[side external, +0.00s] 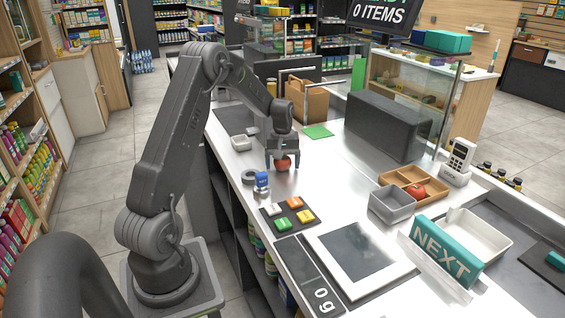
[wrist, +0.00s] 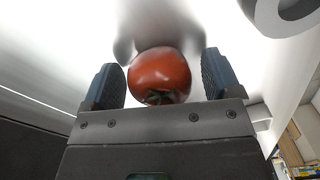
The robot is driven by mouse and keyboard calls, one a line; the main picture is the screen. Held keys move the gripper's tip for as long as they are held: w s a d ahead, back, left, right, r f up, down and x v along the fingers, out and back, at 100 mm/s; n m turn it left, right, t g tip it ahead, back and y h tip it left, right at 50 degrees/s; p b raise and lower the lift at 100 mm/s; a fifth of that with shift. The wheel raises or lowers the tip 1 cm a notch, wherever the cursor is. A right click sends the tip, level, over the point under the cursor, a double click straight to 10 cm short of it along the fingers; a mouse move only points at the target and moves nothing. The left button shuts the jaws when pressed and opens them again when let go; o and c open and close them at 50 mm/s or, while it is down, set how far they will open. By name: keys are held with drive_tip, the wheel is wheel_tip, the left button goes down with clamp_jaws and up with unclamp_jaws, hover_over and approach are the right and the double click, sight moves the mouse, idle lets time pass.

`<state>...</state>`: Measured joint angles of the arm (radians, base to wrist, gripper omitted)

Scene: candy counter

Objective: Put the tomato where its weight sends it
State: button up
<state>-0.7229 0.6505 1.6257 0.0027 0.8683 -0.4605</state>
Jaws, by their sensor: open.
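A red tomato (side external: 283,164) is on the steel counter at the far end, between the fingers of my gripper (side external: 282,160). In the wrist view the tomato (wrist: 160,76) sits between the two dark finger pads of my gripper (wrist: 168,84), with a small gap visible on each side. My gripper is open. A scale (side external: 362,248) stands at the near end with an empty plate, and its display (side external: 321,299) reads 0 g. A wooden tray (side external: 391,178) with another red item (side external: 417,191), a grey bin (side external: 392,207) and a white tray (side external: 492,243) stand to the right.
A button pad (side external: 287,214) with coloured keys, a small blue item (side external: 262,180) and a grey ring (side external: 249,177) lie nearer on the counter. A small white dish (side external: 241,143) is left of my gripper. A teal NEXT sign (side external: 440,250) and a dark block (side external: 385,127) stand upright.

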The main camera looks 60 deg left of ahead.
wheel_tip(320, 180, up, 12)
drive_tip(key=s+d+r+m+t, duration=0.1)
drive_tip(key=s+d+r+m, duration=0.2)
drive_tip(key=d, duration=0.6)
drive_tip(key=s+d+r+m+t, duration=0.1)
drive_tip(key=s+d+r+m, duration=0.2)
drive_tip(key=d, duration=0.6)
drive_tip(key=s+d+r+m+t, duration=0.2)
drive_tip(key=s+d+r+m, duration=0.1)
drive_tip(key=d, duration=0.6)
drive_tip(key=shift+s+d+r+m+y, duration=0.4)
drive_tip(key=shift+s+m, duration=0.1)
drive_tip(key=shift+s, duration=0.75)
drive_tip(key=shift+o, duration=0.3)
drive_tip(key=s+d+f+m+t, duration=0.1)
drive_tip(key=s+d+f+m, duration=0.1)
drive_tip(key=s+d, duration=0.3)
drive_tip(key=shift+s+f+m+t+h, duration=0.35)
drive_tip(key=shift+s+m, duration=0.45)
drive_tip(key=shift+s, duration=0.3)
drive_tip(key=shift+r, duration=0.1)
